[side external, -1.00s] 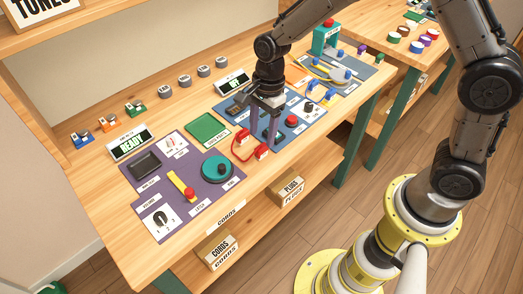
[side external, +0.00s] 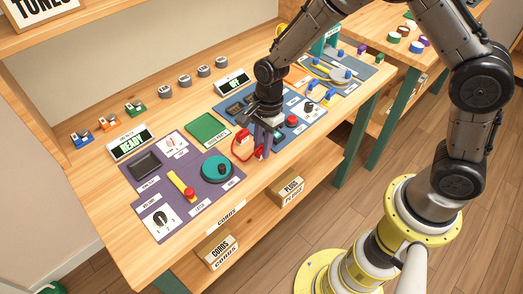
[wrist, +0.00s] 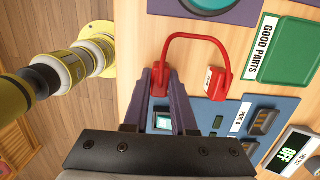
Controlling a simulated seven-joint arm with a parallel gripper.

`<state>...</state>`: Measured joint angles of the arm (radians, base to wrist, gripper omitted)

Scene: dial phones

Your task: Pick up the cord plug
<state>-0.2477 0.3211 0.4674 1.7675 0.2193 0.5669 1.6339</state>
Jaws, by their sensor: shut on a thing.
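The red cord (wrist: 193,36) arches between two red plugs in the wrist view. It also shows on the bench in the side external view (side external: 236,150), between the purple panel and the blue panel. My gripper (wrist: 160,76) is shut on one red plug (wrist: 160,83), at the cord's end nearer the bench's front edge. Its purple fingers also show low over the bench in the side external view (side external: 262,152), largely hiding that plug. The other plug (wrist: 214,83), with a white label, lies free beside the fingers.
A green tray (side external: 207,128) labelled GOOD PARTS lies behind the cord. The purple panel (side external: 207,203) is to the left and the blue panel (wrist: 262,105) is close by. A display (wrist: 297,150) reads OFF. Bare wood surrounds the cord.

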